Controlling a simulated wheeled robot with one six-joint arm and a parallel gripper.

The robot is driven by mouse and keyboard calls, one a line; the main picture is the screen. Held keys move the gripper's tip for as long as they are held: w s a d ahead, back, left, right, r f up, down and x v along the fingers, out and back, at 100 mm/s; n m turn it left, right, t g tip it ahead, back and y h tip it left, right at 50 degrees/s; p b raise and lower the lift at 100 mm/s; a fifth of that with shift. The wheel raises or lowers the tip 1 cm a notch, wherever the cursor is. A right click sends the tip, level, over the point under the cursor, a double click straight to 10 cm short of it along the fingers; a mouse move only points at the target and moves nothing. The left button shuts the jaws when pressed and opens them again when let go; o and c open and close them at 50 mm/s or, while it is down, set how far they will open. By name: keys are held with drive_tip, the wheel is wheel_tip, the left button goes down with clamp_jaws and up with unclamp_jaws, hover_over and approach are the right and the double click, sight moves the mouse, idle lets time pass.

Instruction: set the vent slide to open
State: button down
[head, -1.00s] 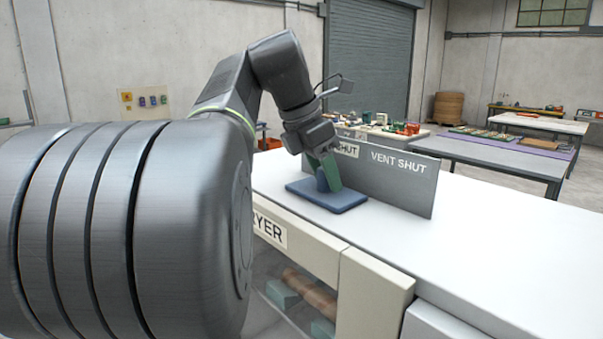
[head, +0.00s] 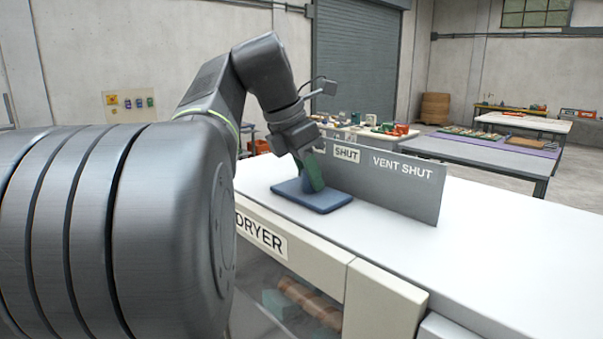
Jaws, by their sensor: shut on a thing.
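The vent slide is a flat blue plate (head: 328,203) with a raised blue grip, lying on the white top of the dryer. My gripper (head: 312,180) points down onto it, its green fingers shut on the blue grip. The fingers hide most of the grip. Behind the slide stands a grey panel (head: 408,196). It carries a "SHUT" label (head: 347,155) and the words "VENT SHUT". The slide sits just left of and in front of the "SHUT" label. My wrist covers the panel's left end, so any label there is hidden or cut off.
The white dryer top (head: 510,265) is clear to the right. A "DRYER" label (head: 262,236) is on its front, above a clear window with rolls inside. Benches with small parts stand behind, in front of a grey roller shutter (head: 355,70).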

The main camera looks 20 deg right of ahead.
sight(299, 183)
drive_tip(key=w, duration=0.1)
drive_tip(key=w+a, duration=0.1)
drive_tip(key=w, duration=0.2)
drive_tip(key=shift+w+a, duration=0.15)
drive_tip(key=shift+a, duration=0.2)
drive_tip(key=shift+r, duration=0.1)
drive_tip(key=c, duration=1.5)
unclamp_jaws()
drive_tip(key=o, duration=0.4)
drive_tip(key=shift+w+a, duration=0.1)
drive_tip(key=shift+w, duration=0.05)
drive_tip(key=shift+c, duration=0.2)
